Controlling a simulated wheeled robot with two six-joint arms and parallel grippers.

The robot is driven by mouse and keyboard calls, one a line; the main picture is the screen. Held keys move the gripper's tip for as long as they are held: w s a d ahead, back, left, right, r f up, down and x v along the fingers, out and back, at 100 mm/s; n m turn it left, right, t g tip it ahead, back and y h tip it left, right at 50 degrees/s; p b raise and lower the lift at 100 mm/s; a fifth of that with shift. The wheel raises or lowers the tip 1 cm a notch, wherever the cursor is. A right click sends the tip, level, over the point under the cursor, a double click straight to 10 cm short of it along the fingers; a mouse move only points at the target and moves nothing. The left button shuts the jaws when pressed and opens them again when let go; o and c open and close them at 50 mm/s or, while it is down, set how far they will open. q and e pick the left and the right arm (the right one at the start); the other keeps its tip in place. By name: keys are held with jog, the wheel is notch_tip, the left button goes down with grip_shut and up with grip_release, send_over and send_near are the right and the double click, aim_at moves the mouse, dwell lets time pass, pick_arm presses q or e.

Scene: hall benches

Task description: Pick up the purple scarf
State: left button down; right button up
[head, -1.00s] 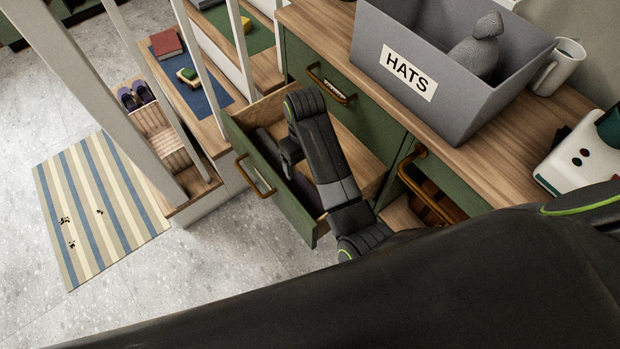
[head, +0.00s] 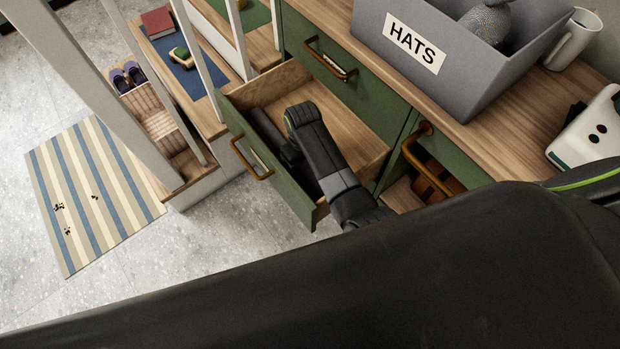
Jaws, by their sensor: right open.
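The green-fronted drawer (head: 345,140) stands pulled open, with a wooden inside. A dark rolled item (head: 264,128) lies along its front wall. A dark, purplish patch (head: 306,184) shows low in the drawer beside my arm; it may be the purple scarf, but it is mostly hidden and I cannot be sure. My right gripper (head: 289,157) points down into the drawer, close to these dark items. It is open, its fingertips mostly hidden behind my wrist. I cannot tell whether it touches anything. My left gripper is not in view.
A grey HATS bin (head: 455,75) with a grey hat (head: 486,22) stands on the wooden top, near a white mug (head: 573,40). White posts (head: 150,80) rise left of the drawer. A striped mat (head: 92,195) lies on the open floor.

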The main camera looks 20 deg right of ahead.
aim_at(304, 168)
notch_tip(304, 168, down, 4)
jog(key=shift+f+b, duration=0.15)
jog(key=shift+b, duration=0.35)
jog(key=c, duration=1.1)
